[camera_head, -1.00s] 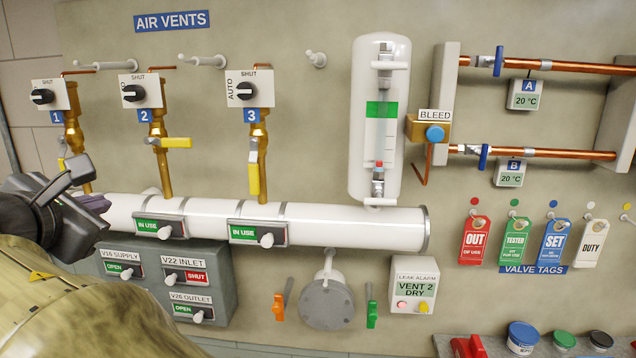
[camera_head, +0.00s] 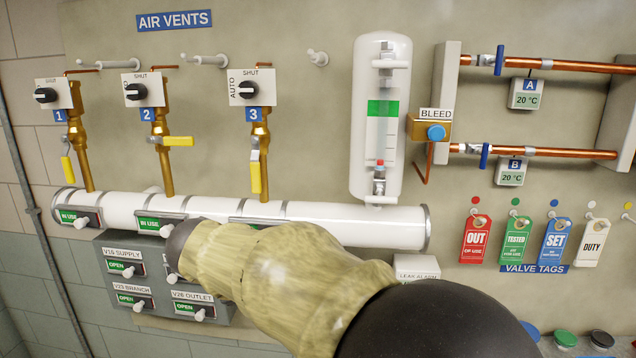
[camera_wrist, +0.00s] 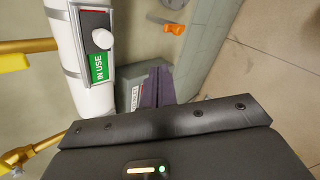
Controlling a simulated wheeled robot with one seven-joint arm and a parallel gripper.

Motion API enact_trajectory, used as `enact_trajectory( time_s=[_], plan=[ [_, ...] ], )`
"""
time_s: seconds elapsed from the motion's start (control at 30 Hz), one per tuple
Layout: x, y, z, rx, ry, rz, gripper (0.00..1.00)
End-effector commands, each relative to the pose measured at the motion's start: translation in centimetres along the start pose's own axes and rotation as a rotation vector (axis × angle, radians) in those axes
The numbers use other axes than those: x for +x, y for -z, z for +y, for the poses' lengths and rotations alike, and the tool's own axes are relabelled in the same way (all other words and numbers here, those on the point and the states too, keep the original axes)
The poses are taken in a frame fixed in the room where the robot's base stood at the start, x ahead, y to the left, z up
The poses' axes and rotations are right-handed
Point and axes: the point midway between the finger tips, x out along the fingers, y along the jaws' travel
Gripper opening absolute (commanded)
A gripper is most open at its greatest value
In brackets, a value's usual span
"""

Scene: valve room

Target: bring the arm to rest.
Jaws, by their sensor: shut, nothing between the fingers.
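My arm in its tan sleeve crosses the lower middle of the head view, in front of the panel. My gripper (camera_wrist: 158,86) shows in the wrist view as dark purple fingers closed together with nothing between them. In that view the fingers lie over the grey valve box, beside the white pipe (camera_wrist: 88,86). I cannot tell whether they touch the box. In the head view the gripper itself is hidden.
The white pipe (camera_head: 345,223) runs behind my arm. The grey box (camera_head: 113,247) with supply and outlet switches is partly covered. Brass vent valves (camera_head: 162,150) stand above. The leak alarm box (camera_head: 418,265) is mostly hidden. Valve tags (camera_head: 516,240) hang clear at right.

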Motion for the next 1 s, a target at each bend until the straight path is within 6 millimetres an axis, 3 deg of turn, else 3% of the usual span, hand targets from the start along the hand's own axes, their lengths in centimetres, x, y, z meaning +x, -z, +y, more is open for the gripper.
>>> enact_trajectory(
  time_s=[0.03,0.13,0.4,0.6,0.8,1.0],
  plan=[
    [1.6,-1.9,-1.8,0.081,0.053,0.000,0.00],
    [3.9,-4.5,-5.2,0.246,0.144,0.006,0.00],
    [7.5,-10.6,-14.8,0.733,0.355,-0.020,0.00],
    [8.2,-14.0,-22.0,1.127,0.471,-0.084,0.00],
    [7.6,-16.4,-29.0,1.537,0.550,-0.187,0.00],
    [6.8,-17.4,-33.3,1.807,0.576,-0.272,0.00]
  ],
)
